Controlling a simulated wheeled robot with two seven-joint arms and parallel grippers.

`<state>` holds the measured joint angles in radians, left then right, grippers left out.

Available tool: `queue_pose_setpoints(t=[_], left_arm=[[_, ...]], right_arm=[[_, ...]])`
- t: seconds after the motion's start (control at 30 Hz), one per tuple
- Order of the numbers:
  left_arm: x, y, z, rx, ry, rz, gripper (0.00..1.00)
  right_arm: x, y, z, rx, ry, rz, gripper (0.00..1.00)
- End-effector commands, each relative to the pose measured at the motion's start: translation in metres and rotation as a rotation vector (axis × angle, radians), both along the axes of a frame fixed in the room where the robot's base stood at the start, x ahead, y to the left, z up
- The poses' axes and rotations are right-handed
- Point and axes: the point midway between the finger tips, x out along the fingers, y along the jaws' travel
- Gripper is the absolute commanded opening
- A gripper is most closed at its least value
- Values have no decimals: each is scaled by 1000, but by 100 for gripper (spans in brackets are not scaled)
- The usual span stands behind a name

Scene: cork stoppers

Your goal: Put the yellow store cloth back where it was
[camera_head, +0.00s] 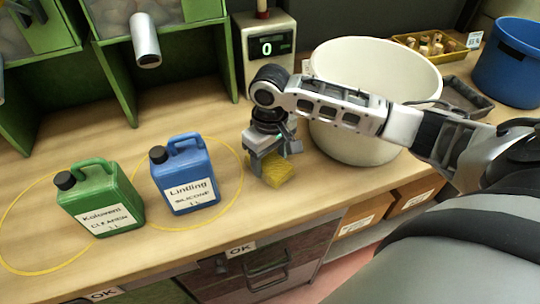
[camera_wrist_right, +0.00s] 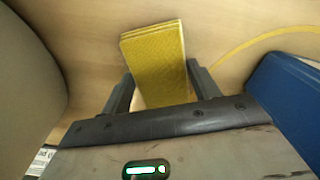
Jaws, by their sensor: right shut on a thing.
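The yellow cloth (camera_head: 277,173) is a small folded pad in my right gripper (camera_head: 272,158), between the blue jug and the white tub, over the wooden bench. In the right wrist view the folded cloth (camera_wrist_right: 155,62) shows its layered edge and sits between the two fingers of my right gripper (camera_wrist_right: 157,88), which is shut on it. I cannot tell whether the cloth touches the bench. My left gripper is not in view.
A blue jug (camera_head: 185,180) and a green jug (camera_head: 98,200) stand at left by yellow circles on the bench. A large white tub (camera_head: 375,75) stands right of my gripper. A scale (camera_head: 265,45) reading 0 is behind. The bench's front edge is close.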

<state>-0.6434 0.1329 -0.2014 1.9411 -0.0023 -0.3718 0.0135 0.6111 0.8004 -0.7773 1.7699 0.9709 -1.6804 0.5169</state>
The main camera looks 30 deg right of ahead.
Motion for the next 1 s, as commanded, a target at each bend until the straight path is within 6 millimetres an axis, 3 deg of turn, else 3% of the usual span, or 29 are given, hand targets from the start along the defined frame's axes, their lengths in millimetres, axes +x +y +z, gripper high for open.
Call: queue_pose_setpoints(t=[0.3,0.33,0.4,0.77,1.0], left_arm=[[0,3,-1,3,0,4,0],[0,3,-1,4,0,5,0],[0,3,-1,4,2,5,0],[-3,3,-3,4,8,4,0],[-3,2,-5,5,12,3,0]], right_arm=[[0,0,-3,1,1,-1,43],[0,0,-3,0,0,-1,69],[0,0,-3,0,0,0,83],[1,0,4,0,-2,0,83],[1,0,48,1,-7,0,83]])
